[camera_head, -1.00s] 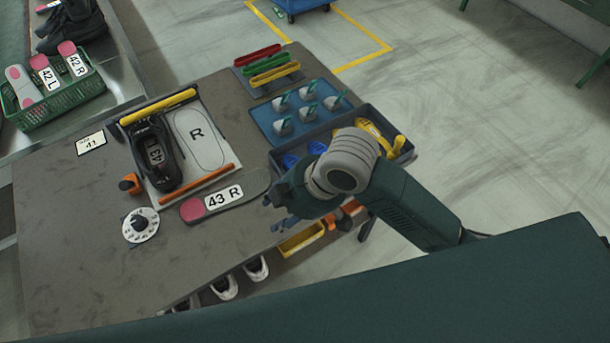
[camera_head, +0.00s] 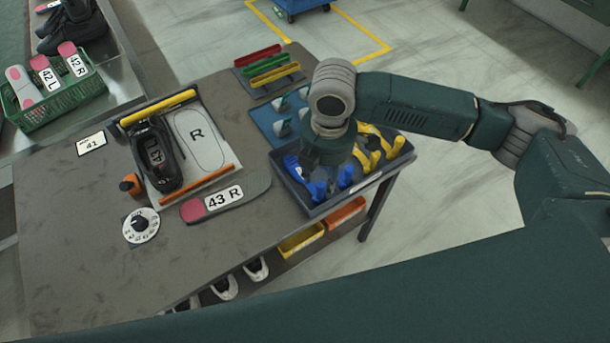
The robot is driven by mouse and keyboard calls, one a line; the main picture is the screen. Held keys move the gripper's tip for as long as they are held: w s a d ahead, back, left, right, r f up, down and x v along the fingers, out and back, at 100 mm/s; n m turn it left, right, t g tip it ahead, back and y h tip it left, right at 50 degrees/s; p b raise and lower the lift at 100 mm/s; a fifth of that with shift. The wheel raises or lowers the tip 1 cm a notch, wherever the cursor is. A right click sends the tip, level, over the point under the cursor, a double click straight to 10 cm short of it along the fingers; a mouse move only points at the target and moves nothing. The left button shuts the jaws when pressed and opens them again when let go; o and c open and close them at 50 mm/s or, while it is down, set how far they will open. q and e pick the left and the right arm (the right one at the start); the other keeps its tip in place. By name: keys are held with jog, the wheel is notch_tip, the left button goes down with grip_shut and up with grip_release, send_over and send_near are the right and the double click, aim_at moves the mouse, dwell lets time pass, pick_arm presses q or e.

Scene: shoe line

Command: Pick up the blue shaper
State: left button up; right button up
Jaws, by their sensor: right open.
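Blue shapers (camera_head: 306,183) lie in the left part of a dark tray (camera_head: 318,209) at the table's right side. Another blue shaper (camera_head: 346,174) shows just right of my gripper. My right gripper (camera_head: 328,186) points down over the blue shapers; its fingers are open. The hand and wrist hide part of the tray, and I cannot tell whether the fingers touch a shaper. My left gripper is not in view.
Yellow shapers (camera_head: 376,146) fill the tray's right part. A blue mat (camera_head: 262,122) with small grey pieces lies behind, partly hidden by my arm.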

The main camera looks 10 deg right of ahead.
aim_at(320, 185)
jog(key=shift+w+f+p, duration=0.15)
jog(key=shift+f+p, duration=0.05)
jog(key=shift+f, duration=0.8)
jog(key=shift+w+f+p, duration=0.2)
jog(key=shift+f, duration=0.75)
jog(key=shift+w+f+p, duration=0.15)
jog(key=shift+f+p, duration=0.05)
jog(key=shift+f, duration=0.8)
grip_shut()
